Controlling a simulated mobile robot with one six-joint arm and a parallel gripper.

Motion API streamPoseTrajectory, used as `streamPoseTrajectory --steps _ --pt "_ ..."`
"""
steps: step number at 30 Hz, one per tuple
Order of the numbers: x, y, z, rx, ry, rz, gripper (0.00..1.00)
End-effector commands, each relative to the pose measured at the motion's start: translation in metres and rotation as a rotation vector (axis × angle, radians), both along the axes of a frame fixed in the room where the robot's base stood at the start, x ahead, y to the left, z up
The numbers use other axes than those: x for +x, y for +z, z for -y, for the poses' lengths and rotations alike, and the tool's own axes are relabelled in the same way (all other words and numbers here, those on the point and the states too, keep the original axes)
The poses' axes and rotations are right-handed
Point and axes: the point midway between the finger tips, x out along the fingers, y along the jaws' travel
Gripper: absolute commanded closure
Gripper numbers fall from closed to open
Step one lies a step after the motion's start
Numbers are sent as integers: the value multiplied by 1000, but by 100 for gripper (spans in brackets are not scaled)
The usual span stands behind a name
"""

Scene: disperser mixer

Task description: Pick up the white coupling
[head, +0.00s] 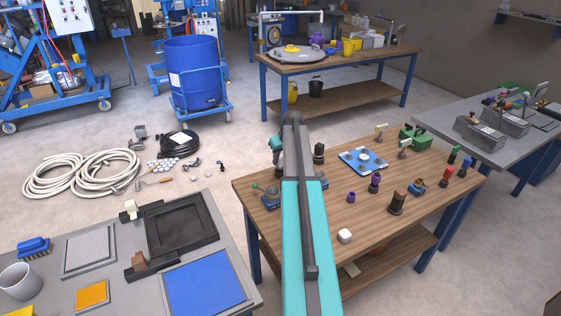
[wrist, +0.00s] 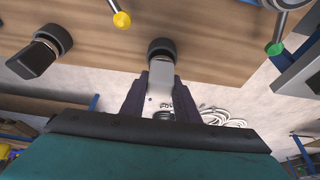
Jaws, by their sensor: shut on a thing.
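The white coupling (wrist: 159,88) is a pale body with a round black end (wrist: 162,48) in the wrist view. My gripper (wrist: 160,100) is shut on it, with one dark finger on each side of the pale body. The black end points away from my gripper, over the wooden table's edge. I cannot tell whether it touches the table. In the head view my own arm hides most of my gripper and the coupling.
The wooden table (head: 300,235) holds a blue plate (head: 362,160), a small white block (head: 344,236), purple, brown and black fittings, and a green box (head: 414,138). A black fitting (wrist: 40,52) and a yellow-tipped lever (wrist: 121,18) are near in the wrist view.

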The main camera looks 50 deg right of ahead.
Motion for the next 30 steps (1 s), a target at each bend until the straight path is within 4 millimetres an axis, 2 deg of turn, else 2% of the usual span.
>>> streamPoseTrajectory --steps 11,20,30 --pt "0 28 1 -1 0 2 100" --pt "-40 31 -4 0 -3 2 100" --pt "-102 36 -10 -1 -3 1 100"
